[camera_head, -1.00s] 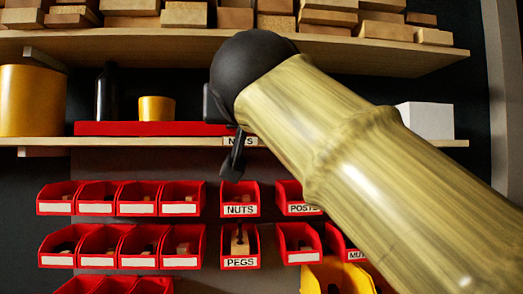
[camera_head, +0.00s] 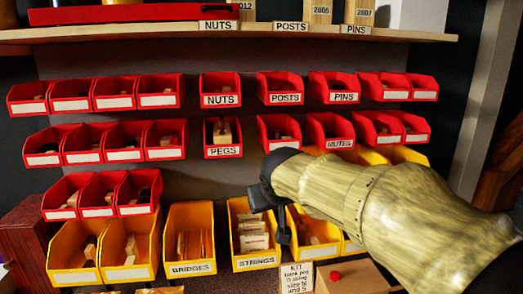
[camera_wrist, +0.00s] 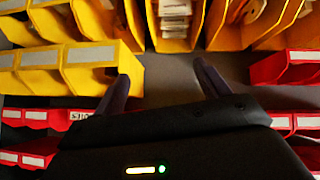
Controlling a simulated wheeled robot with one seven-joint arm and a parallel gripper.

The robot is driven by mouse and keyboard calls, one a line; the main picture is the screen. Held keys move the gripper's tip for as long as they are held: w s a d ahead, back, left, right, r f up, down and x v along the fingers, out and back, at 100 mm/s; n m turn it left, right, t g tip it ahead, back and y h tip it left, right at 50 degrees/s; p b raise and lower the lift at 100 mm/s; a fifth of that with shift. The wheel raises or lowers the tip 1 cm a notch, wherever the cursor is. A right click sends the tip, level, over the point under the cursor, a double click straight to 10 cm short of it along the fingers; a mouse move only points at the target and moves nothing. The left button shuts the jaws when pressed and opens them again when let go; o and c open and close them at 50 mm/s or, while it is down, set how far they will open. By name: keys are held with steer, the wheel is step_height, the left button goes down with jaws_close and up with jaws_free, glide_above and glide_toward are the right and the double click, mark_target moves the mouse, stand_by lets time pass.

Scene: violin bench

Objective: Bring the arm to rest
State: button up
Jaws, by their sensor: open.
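My arm reaches in from the right in the head view. My gripper (camera_head: 283,228) hangs at its end, dark, in front of the strings bin (camera_head: 254,262) and its right-hand neighbour. In the wrist view the two dark fingers of my gripper (camera_wrist: 160,78) stand apart with nothing between them. Yellow bins lie beyond the fingertips there. My forearm hides parts of the bins at the right.
Red bins hang in rows on the wall, among them the nuts bin (camera_head: 221,100) and the pegs bin (camera_head: 223,152). Yellow bins such as the bridges bin (camera_head: 190,268) hang below. A shelf (camera_head: 130,36) runs above. A kit card (camera_head: 297,278) stands at the bottom.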

steer(key=s+d+f+m+g, duration=0.1)
steer(key=s+d+f+g, duration=0.1)
steer(key=s+d+f, duration=0.5)
steer(key=s+d+f+m+g, duration=0.1)
steer(key=s+f+g, duration=0.1)
steer(key=s+f, duration=0.6)
steer(key=s+d+f+m+g, duration=0.2)
steer(key=s+d+f, duration=0.25)
steer(key=f, duration=0.65)
step_height(320, 180, up, 14)
steer(key=w+p, duration=0.1)
steer(key=p, duration=1.2)
steer(key=shift+r+n+p, duration=0.25)
steer(key=shift+n+p, duration=0.05)
steer(key=shift+p, duration=0.05)
